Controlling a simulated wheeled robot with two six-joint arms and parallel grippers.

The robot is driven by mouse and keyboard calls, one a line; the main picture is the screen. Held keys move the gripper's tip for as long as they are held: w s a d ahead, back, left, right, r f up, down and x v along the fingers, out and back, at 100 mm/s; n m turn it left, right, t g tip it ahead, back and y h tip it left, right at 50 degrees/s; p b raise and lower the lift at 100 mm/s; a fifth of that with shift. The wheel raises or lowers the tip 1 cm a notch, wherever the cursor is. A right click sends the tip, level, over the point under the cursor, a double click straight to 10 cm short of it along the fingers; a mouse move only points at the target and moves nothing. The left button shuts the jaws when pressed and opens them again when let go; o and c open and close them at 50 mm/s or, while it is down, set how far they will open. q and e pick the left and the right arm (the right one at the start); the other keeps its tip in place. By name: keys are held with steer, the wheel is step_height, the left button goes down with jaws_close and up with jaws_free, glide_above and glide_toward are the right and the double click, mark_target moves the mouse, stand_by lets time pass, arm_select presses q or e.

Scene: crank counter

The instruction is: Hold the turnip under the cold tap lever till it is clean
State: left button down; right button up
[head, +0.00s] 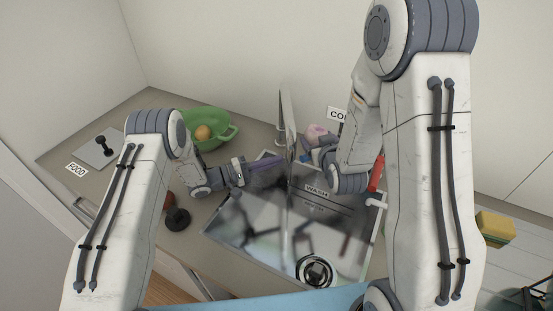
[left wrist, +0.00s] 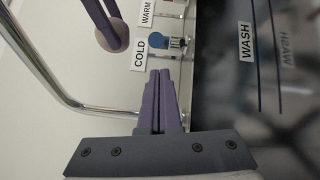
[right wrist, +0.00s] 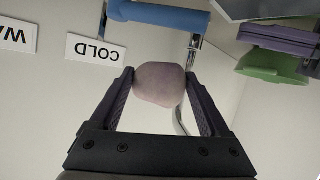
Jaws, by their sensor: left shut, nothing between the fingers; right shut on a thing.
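The turnip (right wrist: 160,84), a rounded pinkish-mauve thing, is gripped between the fingers of my right gripper (right wrist: 159,77). It shows in the head view (head: 316,132) and at the top of the left wrist view (left wrist: 110,36). The blue cold tap lever (left wrist: 158,41) is beside the COLD sign (left wrist: 139,47); it also spans the top of the right wrist view (right wrist: 160,15). My left gripper (head: 284,158) is shut and empty; in the left wrist view its fingertips (left wrist: 160,74) point at the lever, with a small gap seeming to remain. I cannot make out running water or how dirty the turnip is.
The WASH basin (head: 245,228) has a round drain (head: 314,270). A chrome spout (left wrist: 40,75) curves close by. A red lever (head: 376,173) is on the right. A green colander (head: 218,118) holding a round orange thing stands back left. A yellow block (head: 495,228) is far right.

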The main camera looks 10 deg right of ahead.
arm_select(q)
steer(key=b+x, duration=0.1)
steer(key=x, duration=0.6)
steer(key=shift+d, duration=0.2)
arm_select(e)
steer(key=shift+f, duration=0.65)
steer(key=shift+r, duration=0.1)
steer(key=shift+r+p, duration=0.2)
steer(key=shift+p, duration=0.1)
arm_select(q)
steer(key=shift+s+n+t+y, duration=0.2)
steer(key=shift+n+t, duration=0.15)
steer(key=shift+t, duration=0.2)
steer(key=shift+s+n+t+y, duration=0.2)
steer(key=shift+n+t, duration=0.15)
steer(key=shift+t, duration=0.2)
arm_select(e)
steer(key=shift+r, duration=0.1)
